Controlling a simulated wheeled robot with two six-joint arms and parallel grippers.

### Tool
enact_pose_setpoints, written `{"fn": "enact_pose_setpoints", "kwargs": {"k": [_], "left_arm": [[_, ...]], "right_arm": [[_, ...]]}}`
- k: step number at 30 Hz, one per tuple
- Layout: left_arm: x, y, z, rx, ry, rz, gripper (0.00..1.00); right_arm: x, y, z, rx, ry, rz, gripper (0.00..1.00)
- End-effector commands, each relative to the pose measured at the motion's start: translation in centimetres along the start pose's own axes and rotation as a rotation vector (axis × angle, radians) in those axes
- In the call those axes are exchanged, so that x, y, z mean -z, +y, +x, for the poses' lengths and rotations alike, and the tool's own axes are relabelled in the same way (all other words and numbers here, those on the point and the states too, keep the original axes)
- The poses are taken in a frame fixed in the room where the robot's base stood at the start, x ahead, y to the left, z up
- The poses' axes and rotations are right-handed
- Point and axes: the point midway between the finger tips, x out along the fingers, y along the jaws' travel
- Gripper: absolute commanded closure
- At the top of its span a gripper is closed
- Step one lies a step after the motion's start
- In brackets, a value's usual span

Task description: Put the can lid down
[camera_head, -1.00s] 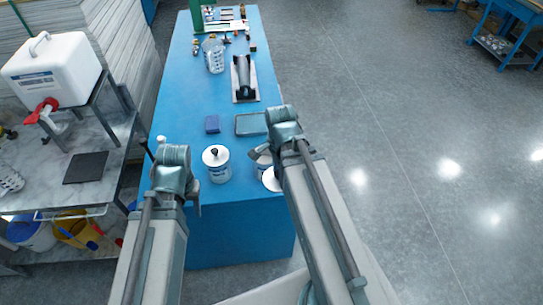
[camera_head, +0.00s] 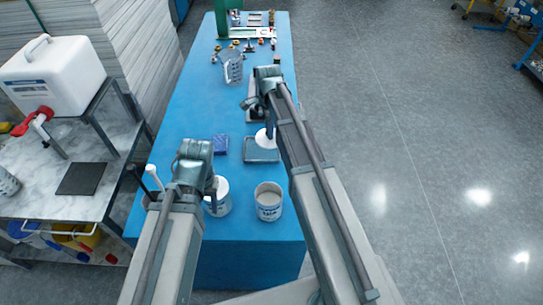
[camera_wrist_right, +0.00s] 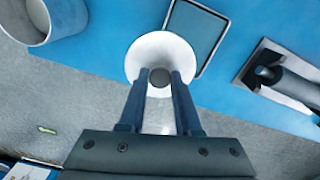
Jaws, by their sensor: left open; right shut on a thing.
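The can lid (camera_head: 262,142) is a white disc with a knob; it also shows in the right wrist view (camera_wrist_right: 160,48). My right gripper (camera_wrist_right: 159,78) is shut on its knob. The lid hangs over or at the grey shallow tray (camera_head: 262,156); in the wrist view it overlaps the edge of the tray (camera_wrist_right: 195,34). I cannot tell whether they touch. An open white can (camera_head: 268,204) stands upright near the table's front edge. My left gripper (camera_head: 211,190) is open, in front of a second white can (camera_head: 222,199) and partly hiding it.
A blue block (camera_head: 221,144) lies left of the tray. A roller stand is partly hidden behind my right arm; the roller (camera_wrist_right: 297,88) shows in the wrist view. A clear ribbed container (camera_head: 233,70) and small parts stand farther back. The blue table (camera_head: 185,120) is clear at left.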

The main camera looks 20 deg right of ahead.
Motion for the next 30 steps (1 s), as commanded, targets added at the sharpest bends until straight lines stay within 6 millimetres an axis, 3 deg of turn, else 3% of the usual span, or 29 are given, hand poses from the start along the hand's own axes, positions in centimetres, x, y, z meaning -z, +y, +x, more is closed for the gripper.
{"fn": "enact_pose_setpoints", "kwargs": {"k": [8,21,30], "left_arm": [[0.0,0.1,0.6,0.000,0.000,0.000,0.50],[0.4,0.6,6.4,0.000,0.000,-0.002,0.50],[0.4,0.7,7.0,0.000,0.000,-0.002,0.50]], "right_arm": [[-0.1,-0.1,0.6,0.000,0.000,0.001,1.00],[-0.1,-0.1,6.4,0.000,0.000,0.000,1.00],[-0.1,-0.1,7.1,0.000,0.000,0.000,1.00]]}}
